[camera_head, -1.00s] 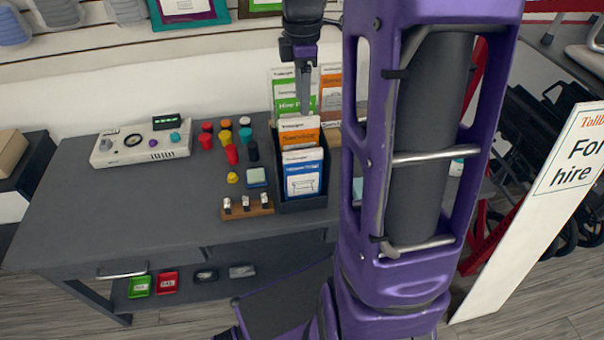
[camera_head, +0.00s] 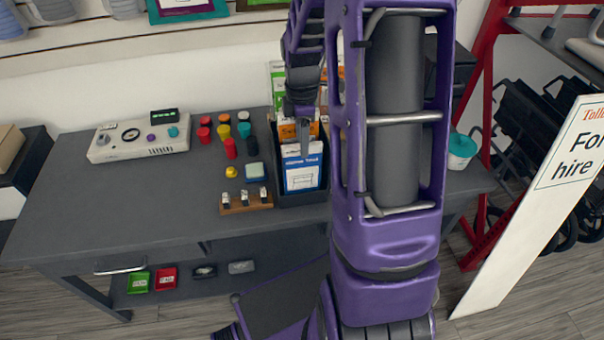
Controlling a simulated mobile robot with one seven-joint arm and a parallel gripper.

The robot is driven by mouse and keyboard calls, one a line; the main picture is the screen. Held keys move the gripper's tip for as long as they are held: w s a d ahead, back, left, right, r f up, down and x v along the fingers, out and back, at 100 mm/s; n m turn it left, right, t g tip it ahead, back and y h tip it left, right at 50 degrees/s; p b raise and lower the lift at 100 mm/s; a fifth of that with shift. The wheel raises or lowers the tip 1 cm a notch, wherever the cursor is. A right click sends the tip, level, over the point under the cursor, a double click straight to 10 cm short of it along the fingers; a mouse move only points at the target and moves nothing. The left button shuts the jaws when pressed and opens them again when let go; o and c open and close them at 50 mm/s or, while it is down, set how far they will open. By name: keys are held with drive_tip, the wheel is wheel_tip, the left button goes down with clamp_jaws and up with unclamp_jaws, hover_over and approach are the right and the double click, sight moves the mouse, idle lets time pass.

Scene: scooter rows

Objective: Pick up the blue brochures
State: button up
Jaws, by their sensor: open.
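The blue brochures (camera_head: 302,172) stand upright in the front slot of a dark brochure holder (camera_head: 300,200) on the grey table. They have a blue and white cover. My gripper (camera_head: 304,150) points down at the top edge of the blue brochures, its fingers overlapping their upper part in the picture. It is open; I cannot tell whether the fingers touch the brochures or straddle them. Orange brochures (camera_head: 288,130) stand just behind, partly hidden by my gripper.
Left of the holder are a wooden rack (camera_head: 247,201) with small items, several coloured knobs and a control box (camera_head: 139,137). A teal-lidded tub (camera_head: 461,151) stands at the table's right. The table's left front (camera_head: 120,215) is clear.

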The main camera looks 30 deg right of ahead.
drive_tip(key=shift+f, duration=1.55)
clamp_jaws()
